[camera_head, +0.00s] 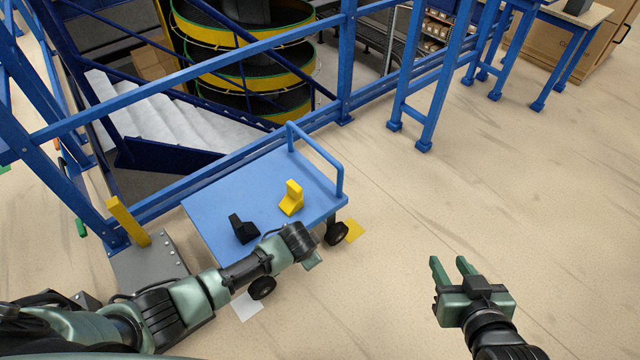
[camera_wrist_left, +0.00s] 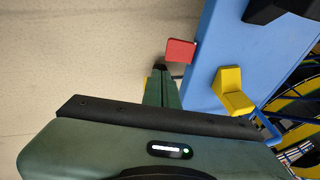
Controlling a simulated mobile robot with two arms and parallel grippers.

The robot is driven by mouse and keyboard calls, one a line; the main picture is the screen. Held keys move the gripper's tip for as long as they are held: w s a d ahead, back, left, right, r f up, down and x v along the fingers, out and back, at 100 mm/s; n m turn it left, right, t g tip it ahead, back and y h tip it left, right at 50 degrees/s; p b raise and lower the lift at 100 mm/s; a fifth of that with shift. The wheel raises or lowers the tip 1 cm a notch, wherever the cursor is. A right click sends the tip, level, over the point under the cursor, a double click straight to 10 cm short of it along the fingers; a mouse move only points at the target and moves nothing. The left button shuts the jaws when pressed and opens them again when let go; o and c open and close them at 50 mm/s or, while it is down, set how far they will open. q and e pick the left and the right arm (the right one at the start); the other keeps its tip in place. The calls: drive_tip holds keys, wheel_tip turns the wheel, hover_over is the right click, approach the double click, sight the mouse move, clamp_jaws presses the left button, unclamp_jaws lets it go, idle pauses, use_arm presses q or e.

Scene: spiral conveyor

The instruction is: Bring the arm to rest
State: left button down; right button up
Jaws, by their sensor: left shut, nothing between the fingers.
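My left arm comes in from the left, and its gripper (camera_head: 312,262) is by the near edge of a blue cart (camera_head: 225,195). In the left wrist view its fingers (camera_wrist_left: 163,88) are together with nothing between them. My right gripper (camera_head: 451,264) is at the lower right over bare floor, with its two green fingers apart and empty.
A yellow block (camera_head: 291,198) and a black block (camera_head: 243,229) sit on the cart. In the left wrist view a red piece (camera_wrist_left: 180,51) shows at the cart's edge. Blue railings (camera_head: 240,52) and a spiral conveyor (camera_head: 245,75) stand behind.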

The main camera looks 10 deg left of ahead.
use_arm(q)
drive_tip(key=shift+d, duration=0.1)
